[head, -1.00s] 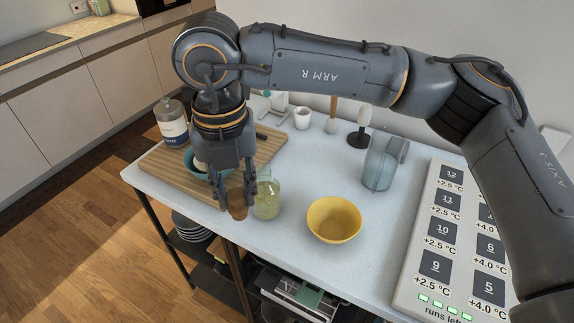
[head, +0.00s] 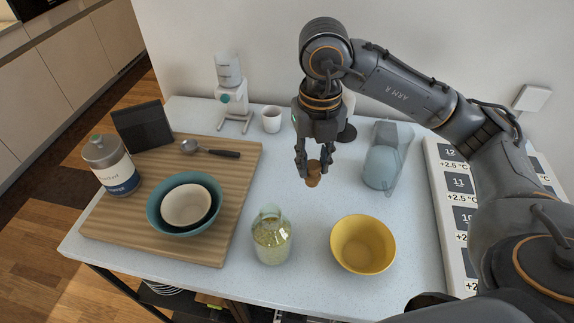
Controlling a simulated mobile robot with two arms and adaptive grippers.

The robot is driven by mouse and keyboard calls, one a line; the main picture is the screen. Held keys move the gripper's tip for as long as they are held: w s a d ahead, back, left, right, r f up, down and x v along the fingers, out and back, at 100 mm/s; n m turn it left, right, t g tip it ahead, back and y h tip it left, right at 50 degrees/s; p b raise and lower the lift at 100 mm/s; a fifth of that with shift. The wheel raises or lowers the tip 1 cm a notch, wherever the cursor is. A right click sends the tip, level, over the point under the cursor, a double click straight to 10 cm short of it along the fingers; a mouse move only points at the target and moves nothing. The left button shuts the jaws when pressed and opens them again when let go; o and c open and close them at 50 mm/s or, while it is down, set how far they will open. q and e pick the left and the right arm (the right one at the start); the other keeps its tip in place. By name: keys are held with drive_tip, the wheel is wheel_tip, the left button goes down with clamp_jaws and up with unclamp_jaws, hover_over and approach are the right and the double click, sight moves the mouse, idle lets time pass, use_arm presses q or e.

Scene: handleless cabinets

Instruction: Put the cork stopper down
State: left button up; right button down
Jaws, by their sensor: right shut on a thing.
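The brown cork stopper (head: 313,175) is between the fingers of my right gripper (head: 314,168), which is shut on it. The gripper points down over the light tabletop (head: 300,205), behind the glass jar and the yellow bowl. Whether the cork touches the table I cannot tell. My left gripper is not in view.
A glass jar (head: 271,238) and a yellow bowl (head: 363,245) stand in front. A blue-grey pitcher (head: 383,160) is right of the gripper. A wooden board (head: 215,240) with nested bowls (head: 187,204), a ladle (head: 210,150) and a labelled canister (head: 112,170) lies left. A white cup (head: 271,120) stands behind.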

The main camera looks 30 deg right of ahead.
drive_tip(key=w+f+p, duration=0.1)
drive_tip(key=w+f, duration=0.2)
drive_tip(key=w+d+f+p, duration=0.1)
drive_tip(key=w+f, duration=0.3)
drive_tip(key=w+d+f+p, duration=0.1)
drive_tip(key=w+f+p, duration=0.1)
drive_tip(key=w+f, duration=0.2)
drive_tip(key=shift+w+f, duration=0.1)
drive_tip(key=shift+w, duration=0.1)
drive_tip(key=shift+f, duration=0.35)
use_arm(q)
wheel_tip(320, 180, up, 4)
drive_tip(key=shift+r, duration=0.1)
use_arm(e)
drive_tip(key=shift+f+b, duration=0.45)
drive_tip(key=shift+f, duration=0.05)
drive_tip(key=c, duration=1.1)
unclamp_jaws()
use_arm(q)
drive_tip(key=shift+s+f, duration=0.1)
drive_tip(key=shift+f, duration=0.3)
use_arm(e)
drive_tip(key=shift+o, duration=0.2)
